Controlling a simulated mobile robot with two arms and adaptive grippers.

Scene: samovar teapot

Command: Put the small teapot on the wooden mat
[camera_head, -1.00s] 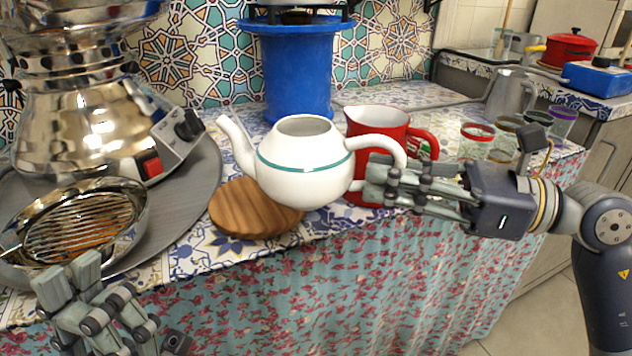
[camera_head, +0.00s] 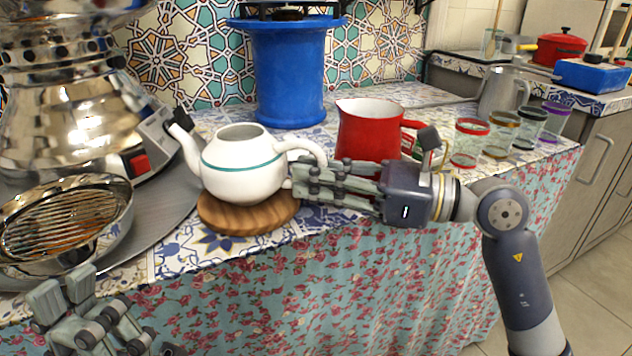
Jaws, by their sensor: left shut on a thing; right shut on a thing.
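The small white teapot (camera_head: 242,172) with a teal band is upright over the round wooden mat (camera_head: 250,218). Its base looks on or very close to the mat; I cannot tell if it touches. Its spout points left and its handle right. My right gripper (camera_head: 302,181) is shut on the teapot's handle from the right; its fingers hide part of the handle. My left gripper (camera_head: 62,290) is at the lower left, in front of the counter edge and away from the teapot. Its fingers are bent and what they hold cannot be made out.
A silver samovar (camera_head: 75,110) and a metal strainer bowl (camera_head: 65,220) stand at left on a grey tray. A red pitcher (camera_head: 368,130) is close behind my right gripper. A blue stand (camera_head: 290,75) is at the back, several glasses (camera_head: 468,142) at right. The counter's front edge is near the mat.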

